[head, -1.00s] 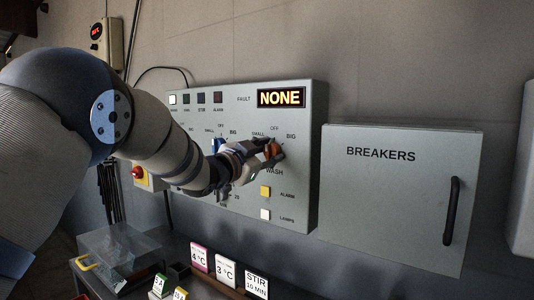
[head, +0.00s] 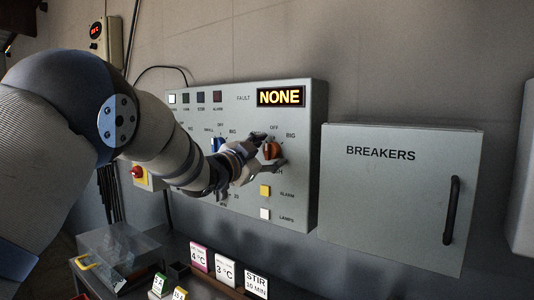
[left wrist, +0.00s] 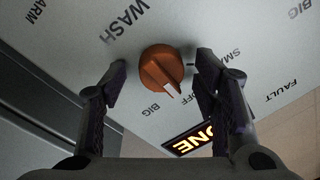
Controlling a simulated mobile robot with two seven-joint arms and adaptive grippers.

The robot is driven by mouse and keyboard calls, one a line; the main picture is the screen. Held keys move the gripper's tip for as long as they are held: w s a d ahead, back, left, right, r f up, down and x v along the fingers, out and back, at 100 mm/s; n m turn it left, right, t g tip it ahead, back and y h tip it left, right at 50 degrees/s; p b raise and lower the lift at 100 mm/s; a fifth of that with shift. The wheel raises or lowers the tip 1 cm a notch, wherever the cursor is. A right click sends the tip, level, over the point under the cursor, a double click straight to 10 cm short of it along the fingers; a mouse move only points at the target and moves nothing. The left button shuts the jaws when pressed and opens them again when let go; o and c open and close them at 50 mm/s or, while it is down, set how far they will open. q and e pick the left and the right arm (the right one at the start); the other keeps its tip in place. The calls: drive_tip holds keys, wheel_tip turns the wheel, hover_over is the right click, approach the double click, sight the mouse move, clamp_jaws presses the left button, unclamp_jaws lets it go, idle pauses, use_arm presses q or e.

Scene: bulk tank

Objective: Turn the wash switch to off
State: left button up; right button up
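The wash switch is an orange knob (head: 272,149) on the grey control panel (head: 300,190), below the OFF label. It also shows in the left wrist view (left wrist: 158,68), upside down, where its white mark points closest to OFF, slightly toward the BIG side. My left gripper (head: 265,151) is open at the knob's left in the head view. In the left wrist view its two fingers (left wrist: 162,75) stand apart on either side of the knob, with visible gaps and nothing held. The WASH label is partly hidden by a finger in the head view. My right gripper is not in view.
Yellow (head: 265,191) and white (head: 265,214) buttons sit below the wash switch. The fault display (head: 281,97) reads NONE. A breakers box (head: 400,195) stands to the right. Labelled cards (head: 225,271) are below.

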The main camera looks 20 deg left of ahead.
use_arm(q)
drive_tip(key=shift+s, duration=0.1)
drive_tip(key=v, duration=1.2)
